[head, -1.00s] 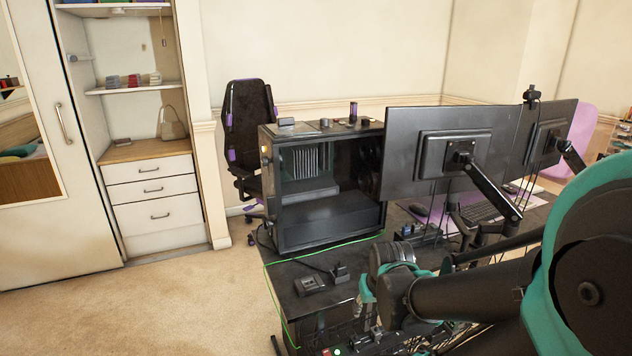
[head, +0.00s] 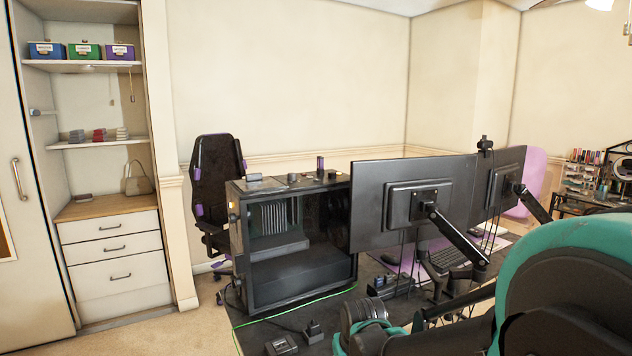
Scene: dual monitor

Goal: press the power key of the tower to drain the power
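The tower (head: 290,280) is a black computer case with an open or glass side, standing upright on the dark desk (head: 255,338). Small coloured parts show on its left edge, one yellowish; I cannot tell which is the power key. Small items lie on its top. My arm, dark and teal, fills the lower right, in front of the desk and right of the tower. My gripper is not visible in this view.
Two monitors (head: 410,205) on arms stand right of the tower, seen from behind. A small black box (head: 281,346) and a plug-like item (head: 314,332) lie before the tower. A dark chair (head: 215,185) stands behind; carpet is free at left.

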